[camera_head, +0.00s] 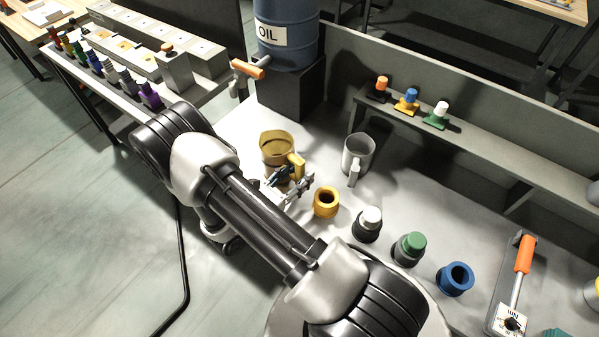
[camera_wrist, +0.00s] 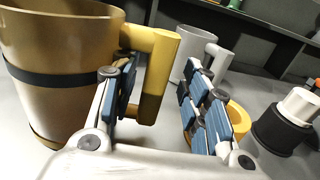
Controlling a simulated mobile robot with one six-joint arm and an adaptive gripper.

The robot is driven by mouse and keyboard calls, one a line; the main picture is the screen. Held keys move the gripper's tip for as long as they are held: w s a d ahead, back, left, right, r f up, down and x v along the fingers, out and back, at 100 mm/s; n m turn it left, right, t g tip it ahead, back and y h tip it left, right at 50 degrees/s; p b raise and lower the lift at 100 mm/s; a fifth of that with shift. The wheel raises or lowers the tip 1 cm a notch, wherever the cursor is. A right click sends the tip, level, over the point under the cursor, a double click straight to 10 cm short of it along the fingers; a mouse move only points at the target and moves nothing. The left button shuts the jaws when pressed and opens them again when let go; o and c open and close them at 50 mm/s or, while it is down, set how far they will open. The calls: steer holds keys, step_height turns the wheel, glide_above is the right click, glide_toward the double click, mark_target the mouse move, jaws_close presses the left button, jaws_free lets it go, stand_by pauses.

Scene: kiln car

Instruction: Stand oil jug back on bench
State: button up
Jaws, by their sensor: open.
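The amber jug (camera_head: 277,147) with a yellow handle (camera_head: 297,163) stands upright on the bench (camera_head: 235,128), below the oil drum (camera_head: 287,37); its base is partly hidden by my gripper. A grey jug (camera_head: 358,153) stands to its right. My gripper (camera_head: 291,182) is open at the handle side of the amber jug. In the wrist view the amber jug (camera_wrist: 60,75) fills the left side, and its yellow handle (camera_wrist: 158,75) sits between the spread fingers. I cannot tell whether a finger touches it.
A yellow ring-shaped part (camera_head: 326,202) lies close to the right of my gripper, followed by a white-capped bottle (camera_head: 369,224), a green-capped bottle (camera_head: 409,249) and a blue ring (camera_head: 455,278). An orange-handled tap (camera_head: 248,69) sticks out at the drum. A shelf (camera_head: 470,135) runs behind.

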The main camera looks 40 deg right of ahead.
steer(key=shift+v, duration=3.6)
steer(key=v, duration=1.2)
